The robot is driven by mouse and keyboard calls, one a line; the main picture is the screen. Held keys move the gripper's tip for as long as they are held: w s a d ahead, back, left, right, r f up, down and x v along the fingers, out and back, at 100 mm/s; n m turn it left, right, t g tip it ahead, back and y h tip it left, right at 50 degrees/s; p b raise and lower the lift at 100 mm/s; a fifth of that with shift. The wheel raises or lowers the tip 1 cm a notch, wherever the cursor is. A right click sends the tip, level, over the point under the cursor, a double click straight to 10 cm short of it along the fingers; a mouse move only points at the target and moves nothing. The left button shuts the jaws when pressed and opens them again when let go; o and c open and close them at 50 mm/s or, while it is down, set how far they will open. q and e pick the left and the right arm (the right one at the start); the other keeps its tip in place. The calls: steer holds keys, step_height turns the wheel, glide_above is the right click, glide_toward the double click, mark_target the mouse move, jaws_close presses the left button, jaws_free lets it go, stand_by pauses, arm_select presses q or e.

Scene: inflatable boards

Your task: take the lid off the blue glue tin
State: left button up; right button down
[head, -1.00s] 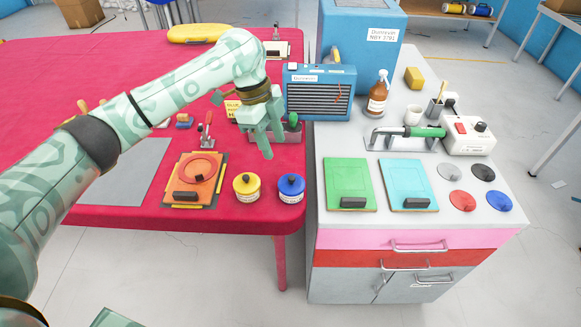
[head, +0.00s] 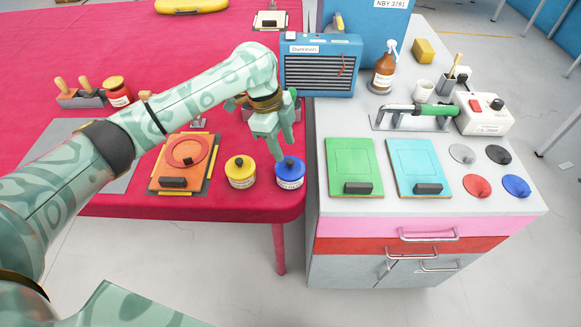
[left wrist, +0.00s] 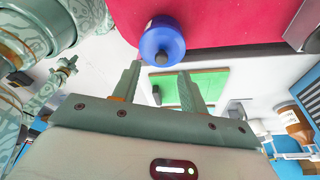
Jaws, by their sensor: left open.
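The blue glue tin (head: 290,183) stands upright on the red table near its front right corner. Its blue lid (head: 289,167) with a dark knob is on it; the lid also shows in the left wrist view (left wrist: 161,42). My left gripper (head: 283,153) is open and empty, just above and behind the blue tin in the head view. In the left wrist view its fingers (left wrist: 157,85) are apart, with the lid beyond their tips. I cannot tell whether a finger touches the lid. My right gripper is not seen.
A yellow tin (head: 240,180) stands close on the left of the blue tin. An orange board (head: 182,171) lies further left. On the right, a grey cabinet top (head: 440,202) carries a green board (head: 354,165) and a cyan board (head: 417,166). A blue heater-like box (head: 320,68) stands behind.

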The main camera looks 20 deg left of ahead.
mark_target(289, 160)
arm_select(q)
steer(key=b+x, duration=0.2)
steer(key=x, duration=0.3)
steer(key=shift+w+f+b, duration=0.1)
steer(key=shift+w+b, duration=0.1)
steer(key=shift+b, duration=0.1)
jaws_close()
steer(key=shift+r, duration=0.2)
